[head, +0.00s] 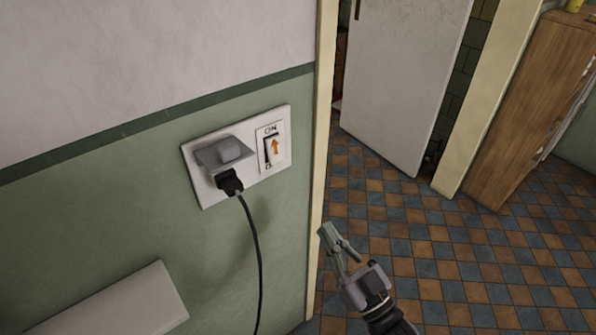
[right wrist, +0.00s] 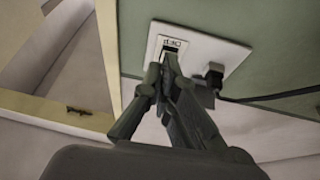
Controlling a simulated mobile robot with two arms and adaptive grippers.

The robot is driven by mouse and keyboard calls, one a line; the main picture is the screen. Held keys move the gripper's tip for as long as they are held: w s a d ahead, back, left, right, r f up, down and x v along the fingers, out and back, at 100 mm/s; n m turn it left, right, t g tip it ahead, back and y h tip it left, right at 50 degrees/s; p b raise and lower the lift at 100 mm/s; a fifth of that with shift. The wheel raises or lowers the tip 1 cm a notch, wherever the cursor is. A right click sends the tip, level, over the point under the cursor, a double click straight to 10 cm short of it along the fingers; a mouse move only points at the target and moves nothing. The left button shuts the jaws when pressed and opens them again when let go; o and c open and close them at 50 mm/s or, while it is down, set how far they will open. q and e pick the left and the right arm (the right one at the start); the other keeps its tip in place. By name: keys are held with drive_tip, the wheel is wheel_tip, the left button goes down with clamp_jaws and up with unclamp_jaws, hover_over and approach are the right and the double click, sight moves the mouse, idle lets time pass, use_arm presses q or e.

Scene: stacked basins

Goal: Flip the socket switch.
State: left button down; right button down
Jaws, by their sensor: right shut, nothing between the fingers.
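The white socket plate (head: 205,190) is on the green part of the wall. Its switch (head: 272,150), marked with an orange arrow, sits at the right of the plate below the word ON. A black plug (head: 230,183) is in the socket under a grey cover (head: 222,153). My right gripper (head: 335,240) is shut and empty, below and right of the plate in the head view. In the right wrist view its fingers (right wrist: 166,82) overlap the lower part of the switch area on the plate (right wrist: 205,45); contact cannot be told. My left gripper is out of view.
A black cord (head: 258,250) hangs from the plug. A pale block (head: 125,305) stands out at lower left. The wall ends at a cream door frame (head: 323,120) right of the plate. Beyond are a white door (head: 405,75), a wooden cabinet (head: 530,105) and open tiled floor (head: 450,270).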

wheel_tip(320, 180, up, 6)
drive_tip(key=s+n+y, duration=0.1)
drive_tip(key=s+y, duration=0.1)
drive_tip(key=shift+s+a+r+t+y, duration=0.2)
drive_tip(key=shift+s+t+y, duration=0.1)
drive_tip(key=shift+t, duration=0.1)
drive_tip(key=p, duration=0.3)
approach(274, 145)
wheel_tip(274, 145, up, 4)
drive_tip(key=w+a, duration=0.1)
drive_tip(key=w+a+f+p, duration=0.1)
drive_tip(key=w, duration=0.1)
drive_tip(key=shift+w+f, duration=0.1)
drive_tip(key=shift+f, duration=0.05)
